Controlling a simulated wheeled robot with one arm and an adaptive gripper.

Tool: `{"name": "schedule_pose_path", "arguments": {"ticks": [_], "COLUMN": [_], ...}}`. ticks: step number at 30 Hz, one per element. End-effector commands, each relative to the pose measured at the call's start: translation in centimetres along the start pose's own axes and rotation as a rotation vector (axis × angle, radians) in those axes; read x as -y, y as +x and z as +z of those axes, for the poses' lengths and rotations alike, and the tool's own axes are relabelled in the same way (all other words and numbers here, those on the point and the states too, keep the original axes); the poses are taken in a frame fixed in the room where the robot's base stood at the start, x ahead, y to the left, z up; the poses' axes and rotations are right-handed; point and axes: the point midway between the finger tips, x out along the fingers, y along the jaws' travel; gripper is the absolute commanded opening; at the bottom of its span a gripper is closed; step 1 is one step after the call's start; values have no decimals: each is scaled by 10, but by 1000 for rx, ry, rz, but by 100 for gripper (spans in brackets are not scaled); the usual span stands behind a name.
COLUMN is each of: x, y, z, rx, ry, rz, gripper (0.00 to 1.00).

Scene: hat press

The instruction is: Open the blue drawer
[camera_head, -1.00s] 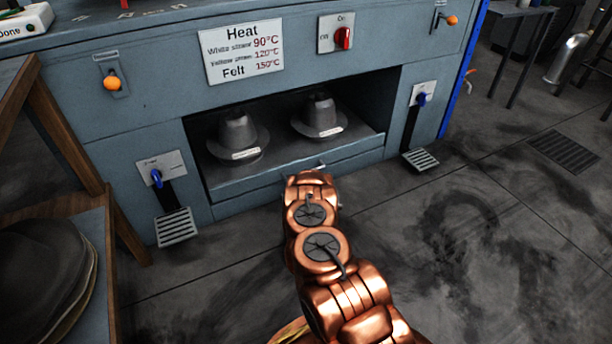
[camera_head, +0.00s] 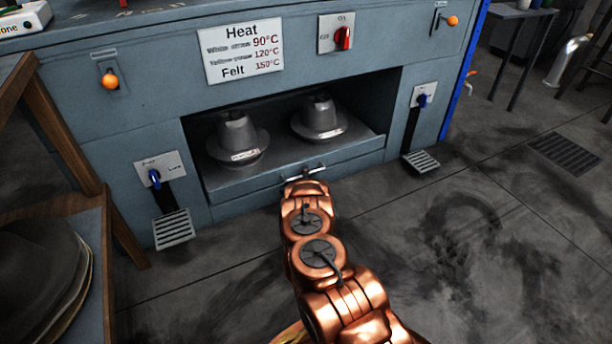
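The blue-grey drawer (camera_head: 355,159) is a low, wide front at the bottom of the press opening. It looks shut or nearly so. Its metal bar handle (camera_head: 318,170) shows just beyond the end of my copper arm, near the middle of the drawer front. My arm reaches up from the bottom of the picture to the handle. My gripper's fingers are hidden by my wrist, so I cannot see whether they touch the handle.
Two grey hat forms (camera_head: 238,139) (camera_head: 319,118) stand in the opening above the drawer. Pedals (camera_head: 174,229) (camera_head: 421,161) flank the press at floor level. A wooden shelf with dark hats (camera_head: 43,274) is close on the left. The floor (camera_head: 400,250) to the right is clear.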

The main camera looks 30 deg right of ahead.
Motion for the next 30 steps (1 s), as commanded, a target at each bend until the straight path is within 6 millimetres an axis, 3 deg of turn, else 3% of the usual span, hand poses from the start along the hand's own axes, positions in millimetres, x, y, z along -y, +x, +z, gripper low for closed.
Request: {"name": "schedule_pose_path", "arguments": {"ticks": [9, 30], "x": [0, -1], "y": [0, -5], "z": [0, 2], "rx": [0, 5], "ry": [0, 0], "rz": [0, 2], "gripper": [0, 0]}}
